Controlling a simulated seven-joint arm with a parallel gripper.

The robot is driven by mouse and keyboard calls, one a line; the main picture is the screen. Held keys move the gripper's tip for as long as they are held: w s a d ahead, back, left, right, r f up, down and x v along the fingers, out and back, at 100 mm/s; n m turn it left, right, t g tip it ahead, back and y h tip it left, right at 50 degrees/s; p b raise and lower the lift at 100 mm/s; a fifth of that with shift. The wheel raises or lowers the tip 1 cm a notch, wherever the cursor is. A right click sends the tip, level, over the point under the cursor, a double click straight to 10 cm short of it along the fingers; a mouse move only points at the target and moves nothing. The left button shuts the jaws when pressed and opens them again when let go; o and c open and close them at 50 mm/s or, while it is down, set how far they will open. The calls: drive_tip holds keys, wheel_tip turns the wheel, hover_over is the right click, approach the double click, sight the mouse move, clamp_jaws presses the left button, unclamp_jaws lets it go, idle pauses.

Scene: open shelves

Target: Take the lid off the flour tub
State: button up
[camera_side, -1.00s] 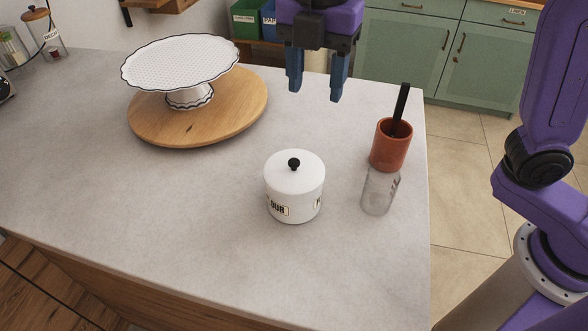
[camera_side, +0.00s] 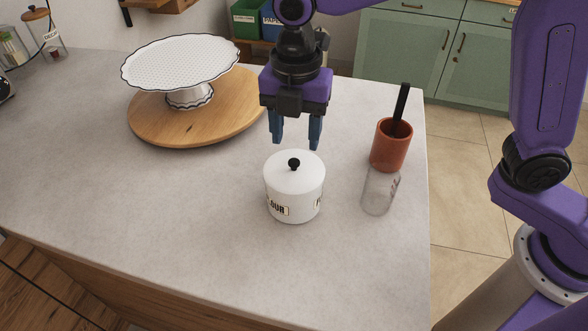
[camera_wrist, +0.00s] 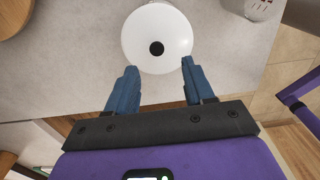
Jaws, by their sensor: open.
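The white flour tub (camera_side: 293,200) stands upright on the counter, with part of its label showing. Its white lid (camera_side: 308,174) is on top and has a round black knob (camera_side: 294,163). In the wrist view the lid (camera_wrist: 140,35) is seen from above, with the knob (camera_wrist: 156,48) near its middle. My gripper (camera_side: 295,146) is open and empty, its blue fingers pointing down above and slightly behind the knob. In the wrist view my gripper (camera_wrist: 160,82) has its fingers apart, just short of the lid; they do not touch the knob.
A clear glass jar (camera_side: 378,192) and a terracotta pot (camera_side: 390,150) with a black-handled tool stand right of the tub. A white cake stand (camera_side: 180,62) on a round wooden board (camera_side: 150,133) is at the back left. The front left counter (camera_side: 130,210) is clear.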

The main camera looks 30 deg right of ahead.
sight(294, 161)
drive_tip(key=shift+w+f, duration=0.15)
drive_tip(key=shift+f, duration=1.45)
drive_tip(key=shift+w+f, duration=0.15)
drive_tip(key=shift+f, duration=1.4)
clamp_jaws()
